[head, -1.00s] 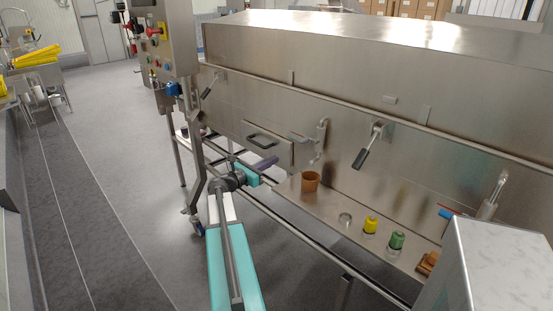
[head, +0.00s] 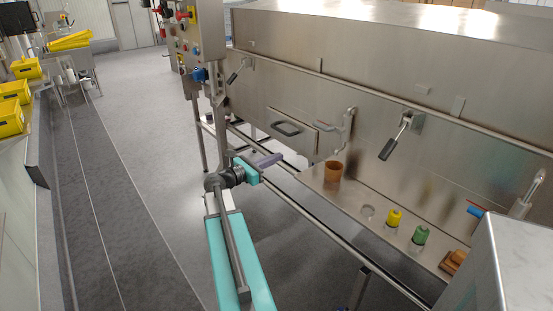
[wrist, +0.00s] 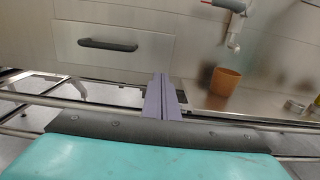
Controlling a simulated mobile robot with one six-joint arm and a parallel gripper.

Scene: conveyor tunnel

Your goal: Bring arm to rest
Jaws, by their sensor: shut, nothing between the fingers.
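My arm reaches forward from the bottom of the head view, with my gripper (head: 268,160) at its end beside the steel tunnel machine (head: 300,90). The purple-grey fingers lie together, shut and empty. In the wrist view my gripper (wrist: 161,92) points toward the machine's front panel, below a drawer with a dark handle (wrist: 108,44). The fingers touch nothing that I can see. An orange-brown cup (head: 333,171) stands on the steel shelf to the right of the gripper; it also shows in the wrist view (wrist: 225,81).
The shelf (head: 350,202) also holds a yellow-topped item (head: 394,218) and a green-topped item (head: 420,236). A rail (head: 310,221) runs along the machine's front. A control box (head: 196,35) stands behind the arm. Open grey floor (head: 150,130) lies to the left.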

